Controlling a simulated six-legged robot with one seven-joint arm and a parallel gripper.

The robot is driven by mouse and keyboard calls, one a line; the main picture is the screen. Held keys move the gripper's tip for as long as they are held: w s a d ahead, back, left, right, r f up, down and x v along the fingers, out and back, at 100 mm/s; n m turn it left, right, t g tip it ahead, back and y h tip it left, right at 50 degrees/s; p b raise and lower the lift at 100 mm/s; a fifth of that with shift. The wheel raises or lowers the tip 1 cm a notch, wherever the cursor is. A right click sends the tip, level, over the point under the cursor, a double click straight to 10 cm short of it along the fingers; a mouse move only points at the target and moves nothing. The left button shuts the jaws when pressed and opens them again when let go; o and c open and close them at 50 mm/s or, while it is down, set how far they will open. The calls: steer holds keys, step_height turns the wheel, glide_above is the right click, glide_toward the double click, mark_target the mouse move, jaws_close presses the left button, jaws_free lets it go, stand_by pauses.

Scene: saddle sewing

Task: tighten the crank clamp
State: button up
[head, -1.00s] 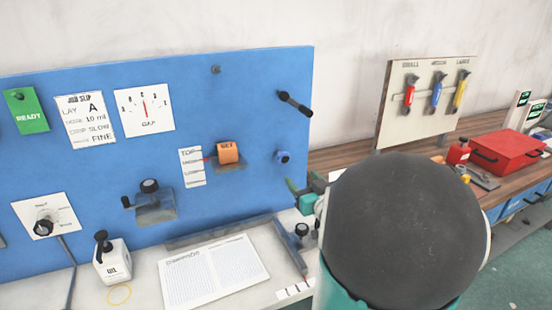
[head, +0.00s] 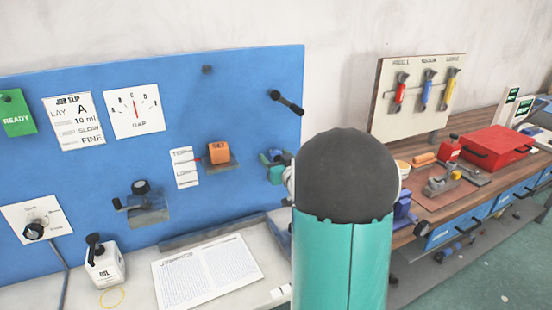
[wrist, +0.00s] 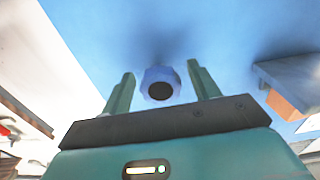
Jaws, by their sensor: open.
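My gripper (wrist: 161,72) is open in the wrist view. A blue faceted knob (wrist: 160,84) with a dark round centre shows between its two green fingers, with a gap on each side; I cannot tell how deep it sits between them. In the head view my gripper (head: 274,167) is at the blue board's right part, at this knob, partly hidden by my arm. No part is labelled as the crank clamp. A black crank-like handle (head: 287,104) sticks out of the board above my gripper. Another black-knobbed mechanism (head: 143,200) sits lower left.
An orange block (head: 219,152) on a grey bracket stands left of my gripper; it also shows in the wrist view (wrist: 285,105). A red toolbox (head: 497,145) is at right.

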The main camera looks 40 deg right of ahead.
steer(key=shift+c, duration=0.4)
steer(key=c, duration=0.9)
steer(key=shift+m, duration=0.3)
steer(key=m, duration=0.9)
steer(key=shift+a+m, duration=0.1)
steer(key=shift+m, duration=0.2)
steer(key=m, duration=0.5)
steer(key=shift+r, duration=0.1)
steer(key=m, duration=0.5)
steer(key=shift+m, duration=0.3)
